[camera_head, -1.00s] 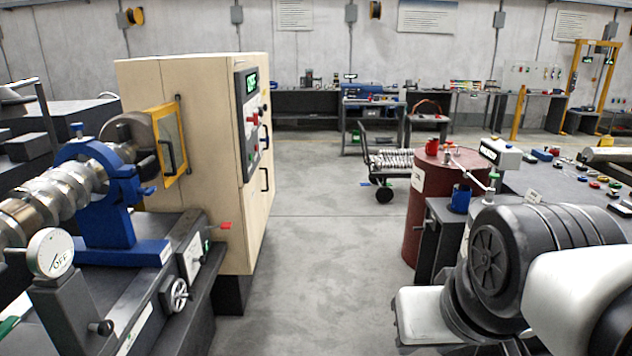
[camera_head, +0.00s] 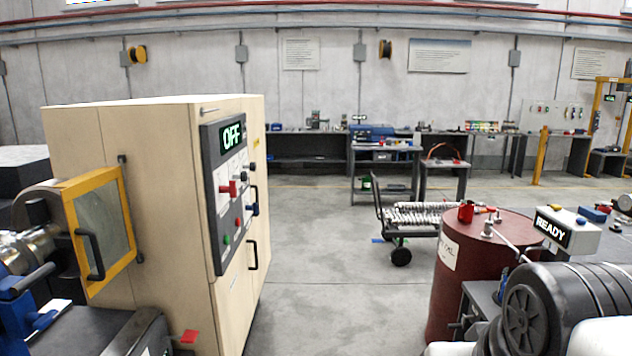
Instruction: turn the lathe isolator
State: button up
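The lathe's tall beige cabinet (camera_head: 150,190) stands left of centre. Its dark control panel (camera_head: 222,215) faces right and is seen at a slant. Which control is the isolator I cannot tell for sure. The lathe chuck (camera_head: 35,225) and yellow-framed guard (camera_head: 100,235) are at the left. My gripper is not in view; only parts of my arm show at lower right.
A low cart (camera_head: 415,218) stands behind. The grey floor (camera_head: 325,290) between cabinet and barrel is clear.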

aim_at(231, 188)
jog(key=i+u, duration=0.2)
jog(key=i, duration=0.35)
jog(key=i+l+u, duration=0.25)
jog(key=i, duration=0.3)
jog(key=i+l+u, duration=0.2)
jog(key=i, duration=0.3)
jog(key=i+l+u, duration=0.2)
jog(key=i+l, duration=0.2)
jog(key=i, duration=0.1)
